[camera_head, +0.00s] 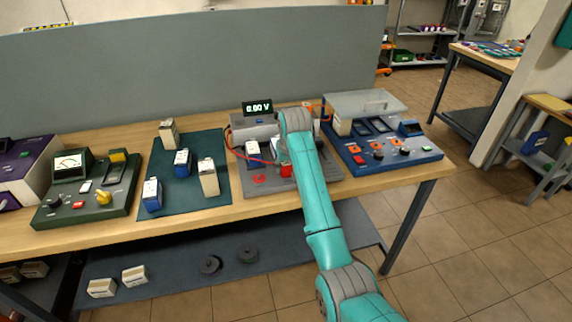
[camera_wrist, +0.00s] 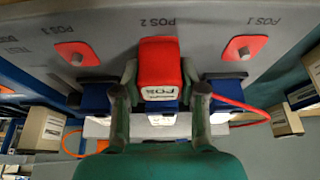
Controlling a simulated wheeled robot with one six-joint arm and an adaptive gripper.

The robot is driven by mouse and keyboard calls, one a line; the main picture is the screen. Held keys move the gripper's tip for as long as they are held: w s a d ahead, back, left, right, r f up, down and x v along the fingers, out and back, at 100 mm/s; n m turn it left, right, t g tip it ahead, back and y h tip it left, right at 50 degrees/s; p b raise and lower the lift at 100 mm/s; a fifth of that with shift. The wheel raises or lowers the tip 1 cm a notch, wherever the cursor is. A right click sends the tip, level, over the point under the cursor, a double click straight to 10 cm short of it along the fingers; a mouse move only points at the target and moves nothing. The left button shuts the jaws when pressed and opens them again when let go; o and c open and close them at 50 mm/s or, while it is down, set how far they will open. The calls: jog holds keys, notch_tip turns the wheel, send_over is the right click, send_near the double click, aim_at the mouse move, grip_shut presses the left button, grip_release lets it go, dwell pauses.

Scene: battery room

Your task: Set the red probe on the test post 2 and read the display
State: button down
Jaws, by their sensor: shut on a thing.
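My gripper (camera_wrist: 165,95) is shut on the red probe (camera_wrist: 158,62), a red block with a white label on its near face. In the head view the red probe (camera_head: 286,170) shows beside my arm. In the wrist view it covers the spot below the middle label, POS 2, so test post 2 is hidden. I cannot tell whether the probe touches the post. Red pads with metal posts show to its left (camera_wrist: 76,56) and right (camera_wrist: 244,48) on the grey station (camera_head: 244,189). The display (camera_head: 257,107) reads 0.00 V.
A red cable (camera_wrist: 240,103) runs behind the gripper on the right. Batteries stand on a dark green mat (camera_head: 205,206) to the left. A green panel (camera_head: 88,212) lies farther left, and a blue panel (camera_head: 426,155) to the right. A grey partition (camera_head: 180,65) closes the back.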

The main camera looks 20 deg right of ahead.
jog(key=shift+f, duration=0.25)
jog(key=c, duration=0.9)
grip_release()
jog(key=shift+v, duration=5.55)
